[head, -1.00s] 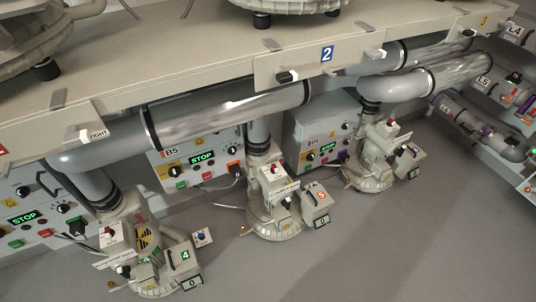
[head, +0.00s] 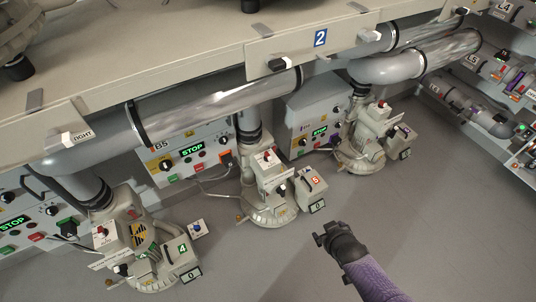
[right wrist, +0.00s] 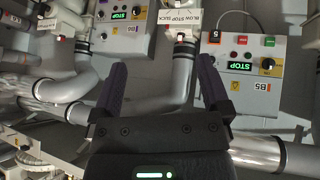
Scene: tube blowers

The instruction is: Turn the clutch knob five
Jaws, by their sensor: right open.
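The middle blower (head: 268,200) stands on the floor with a box marked 5 (head: 312,184) on its right side. A dark knob (head: 281,189) and a red knob (head: 267,157) show on it; I cannot read which is the clutch knob. Panel B5 (head: 190,155) is behind it to the left, with a knob, buttons and a lit STOP display; it also shows in the right wrist view (right wrist: 262,75). My right gripper (head: 322,238) is open and empty, below and right of the blower, apart from it. Its spread fingers show in the right wrist view (right wrist: 160,70). My left gripper is out of view.
Blower 4 (head: 140,250) stands at the left and another blower (head: 362,150) at the right. A large pipe (head: 215,100) runs under the bench (head: 180,55). A small box with a blue knob (head: 197,228) lies near blower 4. The floor (head: 440,220) at the right is clear.

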